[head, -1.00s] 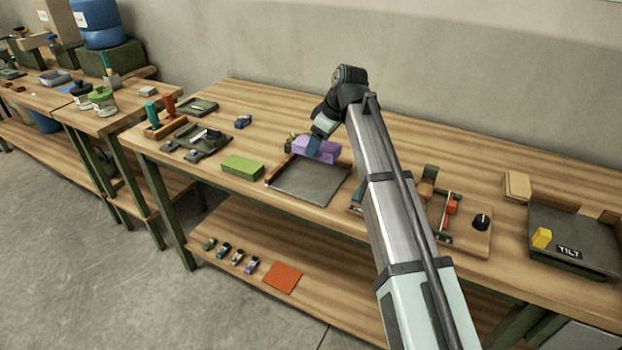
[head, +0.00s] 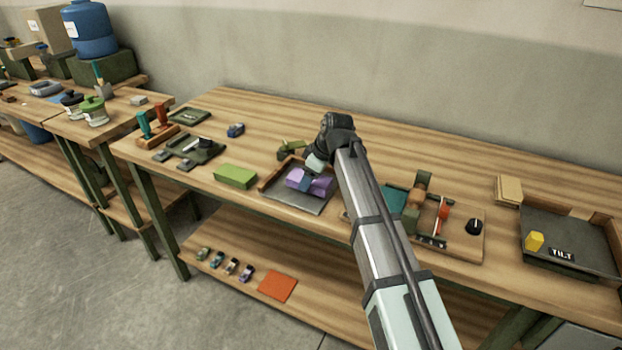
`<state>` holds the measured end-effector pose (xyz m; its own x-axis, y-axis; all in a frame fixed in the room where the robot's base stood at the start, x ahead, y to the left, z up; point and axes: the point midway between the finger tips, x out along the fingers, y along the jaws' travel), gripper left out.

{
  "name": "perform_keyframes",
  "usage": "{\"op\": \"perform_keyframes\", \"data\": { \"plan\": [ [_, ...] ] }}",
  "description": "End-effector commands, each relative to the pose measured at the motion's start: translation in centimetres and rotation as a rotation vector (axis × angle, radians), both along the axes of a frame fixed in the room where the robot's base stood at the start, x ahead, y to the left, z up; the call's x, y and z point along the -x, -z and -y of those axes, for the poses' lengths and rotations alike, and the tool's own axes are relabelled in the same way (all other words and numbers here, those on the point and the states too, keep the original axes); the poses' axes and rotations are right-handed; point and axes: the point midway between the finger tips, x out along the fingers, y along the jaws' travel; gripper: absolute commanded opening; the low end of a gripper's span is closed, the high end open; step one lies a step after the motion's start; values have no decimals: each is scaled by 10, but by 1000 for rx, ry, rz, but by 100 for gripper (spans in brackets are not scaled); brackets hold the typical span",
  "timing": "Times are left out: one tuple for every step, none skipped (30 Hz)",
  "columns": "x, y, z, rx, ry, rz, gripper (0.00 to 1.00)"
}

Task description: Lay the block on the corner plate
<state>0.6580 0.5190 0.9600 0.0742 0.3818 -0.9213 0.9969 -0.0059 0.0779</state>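The purple block (head: 322,187) is in the head view, over the middle of the dark grey corner plate (head: 303,203). The plate has low wooden fences (head: 276,174) along its left and back sides. My gripper (head: 306,183) reaches down from behind. A blue finger crosses the block's top and near face, and the gripper is shut on the block. The far finger is hidden. The block looks level and low over the plate. I cannot tell whether it touches it. My wrist and arm cover the plate's back right part.
A light green block (head: 235,176) lies left of the plate. A dark green item (head: 291,149) stands behind it. A board with a black knob (head: 473,227) and a TILT tray (head: 570,245) are at right. The table's back middle is clear.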

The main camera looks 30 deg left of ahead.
Motion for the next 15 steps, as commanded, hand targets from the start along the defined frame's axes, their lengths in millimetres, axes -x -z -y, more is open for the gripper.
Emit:
{"op": "perform_keyframes", "data": {
  "plan": [
    [1, 5, 0, 0, 0, 0, 27],
    [0, 7, 0, 0, 0, 0, 27],
    [0, 8, 0, 0, 0, 0, 27],
    [0, 8, 0, 0, 0, 0, 27],
    [0, 8, 0, 0, 0, 0, 27],
    [0, 7, 0, 0, 0, 0, 27],
    [0, 7, 0, 0, 0, 0, 27],
    [0, 7, 0, 0, 0, 0, 27],
    [0, 7, 0, 0, 0, 0, 27],
    [0, 7, 0, 0, 0, 0, 27],
    [0, 8, 0, 0, 0, 0, 27],
    [0, 9, 0, 0, 0, 0, 27],
    [0, 10, 0, 0, 0, 0, 27],
    [0, 10, 0, 0, 0, 0, 27],
    [0, 10, 0, 0, 0, 0, 70]
  ]
}}
